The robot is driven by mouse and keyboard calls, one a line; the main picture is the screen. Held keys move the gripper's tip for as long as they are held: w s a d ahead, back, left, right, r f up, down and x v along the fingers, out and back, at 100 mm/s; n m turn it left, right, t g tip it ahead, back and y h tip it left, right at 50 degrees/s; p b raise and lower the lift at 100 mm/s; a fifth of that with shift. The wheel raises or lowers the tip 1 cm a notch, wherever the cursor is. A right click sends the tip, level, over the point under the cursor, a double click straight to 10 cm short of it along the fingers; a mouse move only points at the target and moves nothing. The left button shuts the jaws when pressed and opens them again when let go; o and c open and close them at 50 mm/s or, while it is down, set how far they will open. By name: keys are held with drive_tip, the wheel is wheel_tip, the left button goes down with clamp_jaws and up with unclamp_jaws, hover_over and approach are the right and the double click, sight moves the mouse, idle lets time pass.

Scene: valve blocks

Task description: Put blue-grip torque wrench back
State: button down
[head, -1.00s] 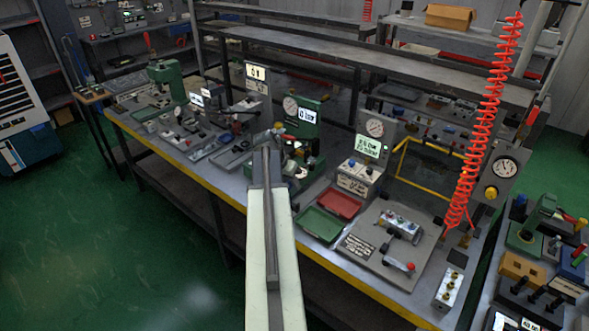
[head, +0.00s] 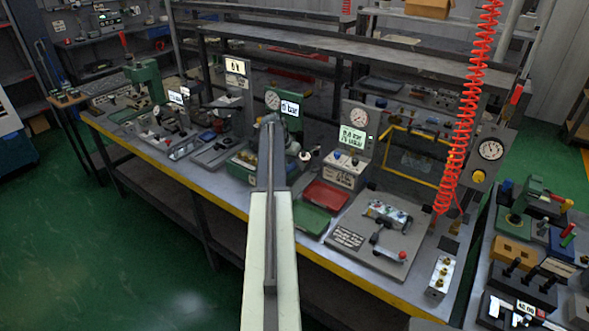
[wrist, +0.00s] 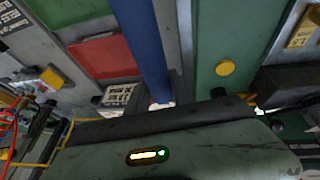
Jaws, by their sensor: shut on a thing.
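My gripper (head: 270,122) is at the far end of my arm in the head view, above the bench; its fingers are mostly hidden behind my own arm. In the wrist view a long blue bar (wrist: 145,45), which looks like the blue grip of the torque wrench, runs from the top edge to the middle, close to the camera. My gripper is shut on it. The wrench's head and far end cannot be made out. No empty rest for the wrench can be clearly told.
The bench (head: 228,193) has a red tray (head: 325,195) and a green tray (head: 311,218) right of my arm. A gauge panel (head: 357,118) stands behind them. A plate with a valve block (head: 387,213) lies further right. A red coiled hose (head: 468,110) hangs there.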

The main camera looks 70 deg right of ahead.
drive_tip(key=shift+a, duration=0.15)
wheel_tip(320, 180, down, 5)
drive_tip(key=b, duration=0.5)
drive_tip(key=shift+f, duration=0.15)
idle(1.0)
drive_tip(key=shift+f+b, duration=1.8)
drive_tip(key=shift+b, duration=0.25)
drive_tip(key=c, duration=1)
unclamp_jaws()
drive_tip(key=shift+c, duration=0.2)
drive_tip(key=shift+r, duration=0.1)
drive_tip(key=p+v, duration=0.7)
drive_tip(key=v, duration=0.1)
drive_tip(key=shift+p, duration=0.3)
